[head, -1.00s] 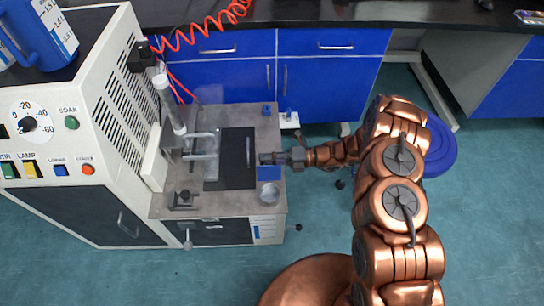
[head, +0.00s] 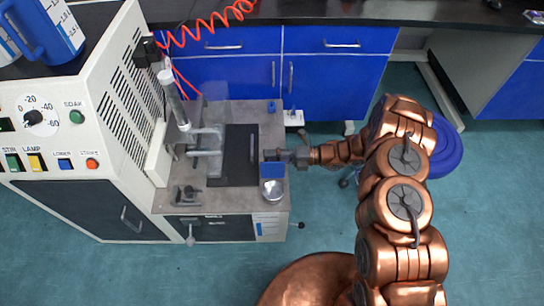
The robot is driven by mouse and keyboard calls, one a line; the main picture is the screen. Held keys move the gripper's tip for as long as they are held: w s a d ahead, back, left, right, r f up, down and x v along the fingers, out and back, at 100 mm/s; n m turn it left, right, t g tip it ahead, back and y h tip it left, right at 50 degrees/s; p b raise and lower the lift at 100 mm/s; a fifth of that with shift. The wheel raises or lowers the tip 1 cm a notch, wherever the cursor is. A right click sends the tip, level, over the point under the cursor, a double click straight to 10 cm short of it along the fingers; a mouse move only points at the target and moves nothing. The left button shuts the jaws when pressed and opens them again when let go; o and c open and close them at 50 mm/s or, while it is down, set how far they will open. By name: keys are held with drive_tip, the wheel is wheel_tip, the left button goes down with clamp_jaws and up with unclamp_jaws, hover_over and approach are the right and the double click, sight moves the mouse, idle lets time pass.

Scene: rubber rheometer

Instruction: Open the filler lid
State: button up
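A dark flat panel (head: 232,165) lies in the grey worktop of the machine (head: 268,125), with a slim bar handle (head: 253,148) near its right edge. I cannot tell for sure whether this panel is the filler lid; it looks flat and closed. A clear plate (head: 216,110) stands left of it, beside a clear tube (head: 172,98). My gripper (head: 272,155) reaches in from the right, over the worktop's right edge, just right of the bar handle. It appears apart from the handle. Its fingers are too small to tell open from shut.
A blue square (head: 272,169) and a small metal cup (head: 273,190) are just below my gripper. The control cabinet (head: 70,130) rises at the left. Blue cupboards (head: 335,85) stand behind. Open floor (head: 480,220) lies to the right.

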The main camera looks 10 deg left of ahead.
drive_tip(key=w+d, duration=0.2)
drive_tip(key=d, duration=1)
drive_tip(key=shift+a+r, duration=0.1)
drive_tip(key=s+a+r+n+g+h, duration=0.1)
drive_tip(key=s+r+n+g+h, duration=0.25)
drive_tip(key=s+r+n, duration=0.5)
drive_tip(key=s+a+r+n+g+h, duration=0.15)
drive_tip(key=s+r+n+h, duration=0.35)
drive_tip(key=r+n, duration=0.55)
drive_tip(key=s+d+r+n+t+h, duration=0.3)
drive_tip(key=s+d+r+n+h, duration=0.15)
drive_tip(key=s+d+n, duration=0.45)
drive_tip(key=s+d+r+n+t+h, duration=0.25)
drive_tip(key=s+d+n+h, duration=0.25)
drive_tip(key=s+d, duration=0.45)
drive_tip(key=s+p+v, duration=0.2)
drive_tip(key=p+v, duration=0.6)
drive_tip(key=v, duration=0.1)
drive_tip(key=s+a+p+v, duration=0.1)
drive_tip(key=s+p+v, duration=0.1)
drive_tip(key=p+v, duration=0.6)
drive_tip(key=shift+s+a+r+t+p, duration=0.2)
drive_tip(key=shift+s+r+t+p, duration=0.15)
drive_tip(key=shift+r, duration=0.6)
